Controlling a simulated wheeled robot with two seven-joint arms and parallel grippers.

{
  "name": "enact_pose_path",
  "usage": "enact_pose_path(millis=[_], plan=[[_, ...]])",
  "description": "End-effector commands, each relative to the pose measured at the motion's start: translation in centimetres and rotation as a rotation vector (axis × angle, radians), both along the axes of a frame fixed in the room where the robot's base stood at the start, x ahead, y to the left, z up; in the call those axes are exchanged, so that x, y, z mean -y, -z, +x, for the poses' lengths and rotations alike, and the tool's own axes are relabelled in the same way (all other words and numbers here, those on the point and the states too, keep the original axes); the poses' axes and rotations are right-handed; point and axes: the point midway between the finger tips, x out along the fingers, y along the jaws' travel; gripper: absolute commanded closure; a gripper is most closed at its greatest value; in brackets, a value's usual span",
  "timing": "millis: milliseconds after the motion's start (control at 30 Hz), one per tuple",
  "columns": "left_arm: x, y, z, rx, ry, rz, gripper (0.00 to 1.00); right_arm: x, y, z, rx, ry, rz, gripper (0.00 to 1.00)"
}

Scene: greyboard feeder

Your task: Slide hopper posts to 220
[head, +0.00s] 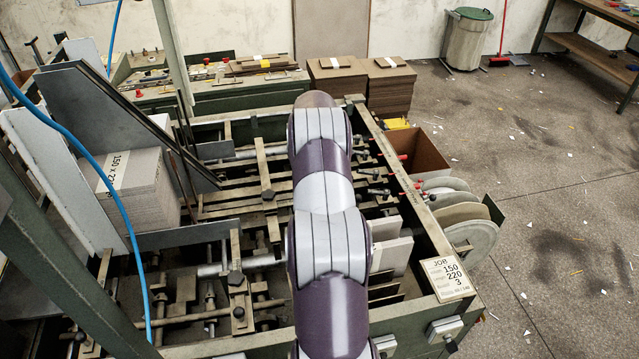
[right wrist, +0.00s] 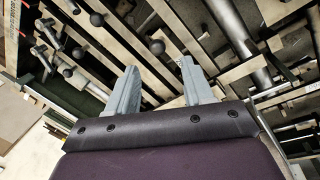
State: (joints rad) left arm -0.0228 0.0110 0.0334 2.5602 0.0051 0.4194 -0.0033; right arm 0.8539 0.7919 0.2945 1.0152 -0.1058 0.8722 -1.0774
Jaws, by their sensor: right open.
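The hopper of the feeder (head: 405,165) is a green-framed bed of pale bars, rods and dark knobs. I cannot tell which uprights are the hopper posts; thin dark upright bars (head: 184,178) stand on its left side. My right arm crosses the middle of the bed in the head view and hides its own gripper. In the right wrist view my right gripper (right wrist: 158,66) is open, its two grey fingers apart with nothing between them. Bars and a black ball knob (right wrist: 157,47) lie beyond the fingertips. My left gripper is not in view.
A job card (head: 447,277) on the right rail reads 150, 220, 3. A stack of greyboard (head: 150,190) stands at the left. Grey discs (head: 470,225) and a brown open box (head: 420,153) sit beside the right rail. A blue hose hangs at the left.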

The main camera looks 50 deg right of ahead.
Motion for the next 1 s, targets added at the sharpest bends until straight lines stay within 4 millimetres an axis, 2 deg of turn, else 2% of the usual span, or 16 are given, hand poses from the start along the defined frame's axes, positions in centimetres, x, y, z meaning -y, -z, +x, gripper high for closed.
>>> enact_pose_path(millis=[33,200,300,433,667,700,767,833,867,1000], plan=[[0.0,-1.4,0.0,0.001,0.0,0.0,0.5,0.2,0.5,0.0,-0.002,0.001,0.003,0.49],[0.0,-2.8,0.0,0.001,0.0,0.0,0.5,0.9,4.3,0.3,0.002,0.002,-0.001,0.49],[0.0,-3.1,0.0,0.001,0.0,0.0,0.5,1.2,5.7,0.4,0.002,0.002,-0.003,0.49],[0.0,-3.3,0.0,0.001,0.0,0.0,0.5,1.4,6.6,0.5,0.003,0.002,-0.003,0.49],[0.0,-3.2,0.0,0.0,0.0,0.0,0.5,1.4,6.8,0.5,0.004,0.002,-0.004,0.49],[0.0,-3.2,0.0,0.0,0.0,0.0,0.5,1.4,6.8,0.5,0.004,0.003,-0.004,0.55],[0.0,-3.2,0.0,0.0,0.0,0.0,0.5,1.4,6.8,0.5,0.004,0.003,-0.004,0.75],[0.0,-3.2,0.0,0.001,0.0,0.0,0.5,1.4,6.8,0.5,0.004,0.003,-0.004,0.97],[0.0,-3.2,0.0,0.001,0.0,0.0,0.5,1.4,6.7,0.5,0.004,0.003,-0.004,1.0],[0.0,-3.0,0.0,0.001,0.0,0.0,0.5,1.3,6.8,0.6,0.004,0.002,-0.004,1.0]])
